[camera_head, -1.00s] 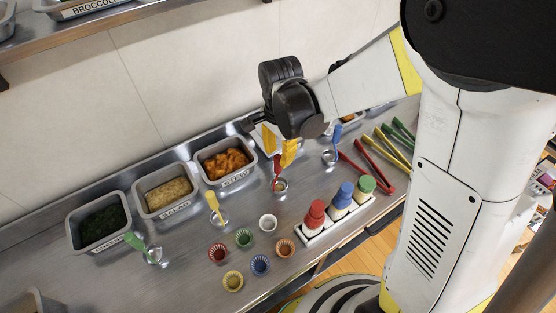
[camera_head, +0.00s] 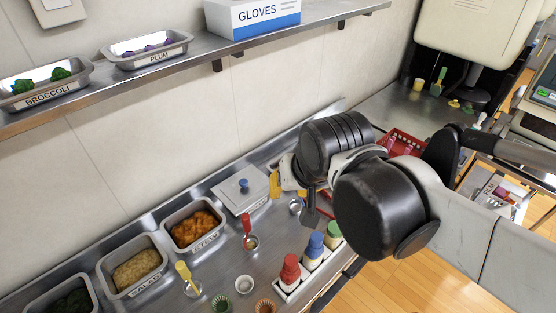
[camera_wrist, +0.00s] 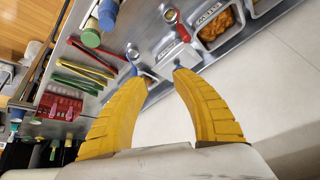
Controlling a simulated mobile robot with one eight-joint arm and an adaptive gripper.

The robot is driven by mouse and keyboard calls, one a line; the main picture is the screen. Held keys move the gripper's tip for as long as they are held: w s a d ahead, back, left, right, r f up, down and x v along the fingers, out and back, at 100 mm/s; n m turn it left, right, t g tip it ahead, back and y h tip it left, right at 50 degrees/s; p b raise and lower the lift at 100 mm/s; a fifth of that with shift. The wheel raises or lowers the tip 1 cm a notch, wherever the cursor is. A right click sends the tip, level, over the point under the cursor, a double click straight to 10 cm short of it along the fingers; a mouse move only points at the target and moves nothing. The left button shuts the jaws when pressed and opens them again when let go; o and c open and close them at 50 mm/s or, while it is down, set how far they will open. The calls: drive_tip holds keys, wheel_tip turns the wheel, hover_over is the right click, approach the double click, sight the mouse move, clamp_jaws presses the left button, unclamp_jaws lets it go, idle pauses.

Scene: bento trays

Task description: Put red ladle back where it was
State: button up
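The red ladle (camera_head: 247,226) rests on the steel counter in front of the stew tray, red handle up and small metal bowl down. It also shows in the wrist view (camera_wrist: 180,29), beyond my fingertips and apart from them. My gripper (camera_head: 288,188) is above the counter to the right of the ladle, by the lidded container (camera_head: 240,190). Its yellow fingers are spread with nothing between them in the wrist view (camera_wrist: 164,76). My wrist and arm hide part of the counter in the head view.
The stew tray (camera_head: 172,222) and salad tray (camera_head: 103,268) stand along the wall. A yellow ladle (camera_head: 184,272) and several small cups lie in front. Capped bottles (camera_head: 290,268) stand at the counter's front edge. A shelf (camera_head: 240,47) overhangs the back. Colored tongs (camera_wrist: 85,71) lie on the counter.

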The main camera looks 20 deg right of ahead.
drive_tip(key=shift+s+d+r+n+t, duration=0.1)
drive_tip(key=shift+s+d+n+t, duration=0.3)
drive_tip(key=shift+s+n, duration=0.2)
drive_tip(key=shift+s+d+r+n+t, duration=0.1)
drive_tip(key=shift+s+d+n+t, duration=0.25)
drive_tip(key=shift+s+n, duration=0.2)
drive_tip(key=shift+f, duration=0.1)
wheel_tip(320, 180, down, 7)
drive_tip(key=b, duration=0.7)
drive_tip(key=shift+f, duration=0.15)
